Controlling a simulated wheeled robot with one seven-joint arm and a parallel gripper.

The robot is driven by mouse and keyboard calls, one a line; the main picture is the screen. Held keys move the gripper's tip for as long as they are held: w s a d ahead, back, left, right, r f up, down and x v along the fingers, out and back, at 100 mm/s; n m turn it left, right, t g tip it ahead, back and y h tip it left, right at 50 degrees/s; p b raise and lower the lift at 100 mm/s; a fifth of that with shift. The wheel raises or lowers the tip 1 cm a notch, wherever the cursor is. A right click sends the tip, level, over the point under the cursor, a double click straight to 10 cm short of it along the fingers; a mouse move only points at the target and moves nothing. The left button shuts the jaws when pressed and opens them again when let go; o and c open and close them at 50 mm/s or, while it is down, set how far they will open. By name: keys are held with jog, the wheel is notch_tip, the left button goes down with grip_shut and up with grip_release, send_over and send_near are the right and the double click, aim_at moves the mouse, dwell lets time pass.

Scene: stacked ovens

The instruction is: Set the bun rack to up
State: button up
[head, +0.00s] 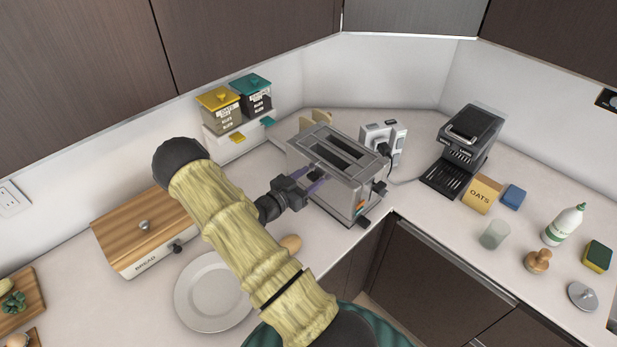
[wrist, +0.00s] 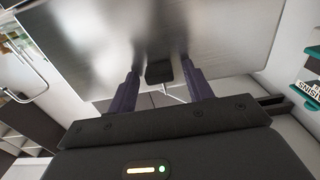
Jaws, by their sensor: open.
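The silver toaster (head: 345,200) stands on the counter near the corner, with two dark slots in its top. A separate bun rack cannot be clearly made out on it in the head view. My gripper (head: 317,179), with purple fingers, is at the toaster's left side, just below the top edge. In the wrist view its open fingers (wrist: 161,84) lie to either side of a small black knob (wrist: 159,71) on the toaster's metal wall (wrist: 215,40). Whether they touch the knob cannot be told. The toaster's far side is hidden.
A wooden bread box (head: 135,232) and a white plate (head: 212,300) are to the left. Canisters (head: 220,112) stand behind. A socket unit (head: 383,143) and coffee machine (head: 465,150) are to the right. The counter's front edge runs close to the toaster.

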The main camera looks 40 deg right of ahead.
aim_at(317, 164)
grip_shut()
jog(key=shift+r+p, duration=0.4)
jog(key=shift+r, duration=1.4)
grip_release()
jog(key=shift+a, duration=0.15)
